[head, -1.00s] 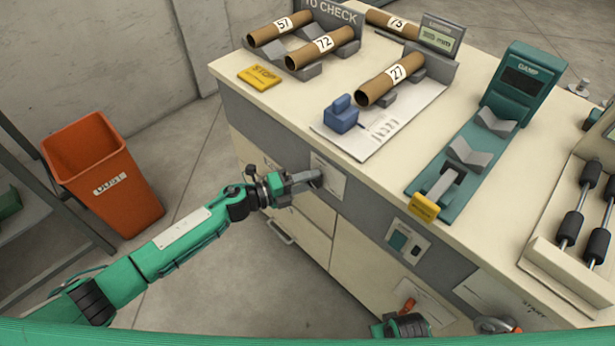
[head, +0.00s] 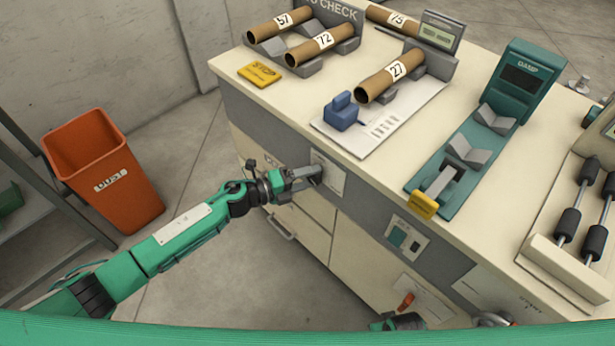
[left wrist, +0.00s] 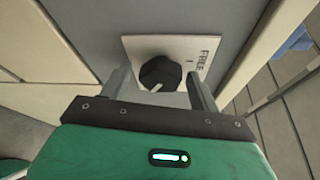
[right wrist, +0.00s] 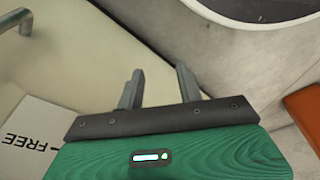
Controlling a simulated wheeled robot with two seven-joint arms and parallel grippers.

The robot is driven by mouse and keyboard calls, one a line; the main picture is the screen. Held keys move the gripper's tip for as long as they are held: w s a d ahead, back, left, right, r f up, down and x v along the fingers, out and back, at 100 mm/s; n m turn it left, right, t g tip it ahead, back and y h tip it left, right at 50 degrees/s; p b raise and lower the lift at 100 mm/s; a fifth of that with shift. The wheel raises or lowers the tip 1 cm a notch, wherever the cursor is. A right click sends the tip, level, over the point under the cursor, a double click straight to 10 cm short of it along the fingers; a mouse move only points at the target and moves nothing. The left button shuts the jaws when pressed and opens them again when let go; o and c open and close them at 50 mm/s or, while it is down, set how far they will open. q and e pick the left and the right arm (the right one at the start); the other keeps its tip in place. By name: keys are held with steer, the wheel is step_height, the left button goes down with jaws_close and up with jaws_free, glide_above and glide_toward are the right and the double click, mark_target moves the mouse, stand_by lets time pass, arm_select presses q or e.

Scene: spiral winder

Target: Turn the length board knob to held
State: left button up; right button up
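The length board knob (left wrist: 160,74) is black and round with a white pointer line, which points down and left in the left wrist view. It sits on a white plate (left wrist: 205,47) lettered FREE, on the grey front of the bench. The plate also shows in the head view (head: 329,173), where the fingers hide the knob. My left gripper (left wrist: 158,72) is open, with one finger on each side of the knob and narrow gaps visible; contact is not clear. It also shows in the head view (head: 308,176). My right gripper (right wrist: 159,70) is open and empty.
The bench top (head: 300,110) holds cardboard tubes, a blue block (head: 342,112) and a green clamp device (head: 512,85). Another white plate lettered FREE (right wrist: 25,135) is near the right gripper. An orange dust bin (head: 100,175) stands on the floor at left.

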arm_select(q)
steer(key=shift+a, duration=0.1)
steer(key=shift+s+a, duration=0.15)
steer(key=shift+a, duration=0.2)
steer(key=b+v, duration=0.1)
steer(key=v, duration=1.2)
arm_select(e)
steer(key=r, duration=0.4)
steer(key=shift+w+a, duration=0.15)
steer(key=shift+w, duration=0.2)
arm_select(q)
steer(key=shift+r, duration=0.1)
arm_select(e)
steer(key=shift+s+a+f, duration=0.1)
steer(key=shift+a+f, duration=0.05)
steer(key=shift+a, duration=0.05)
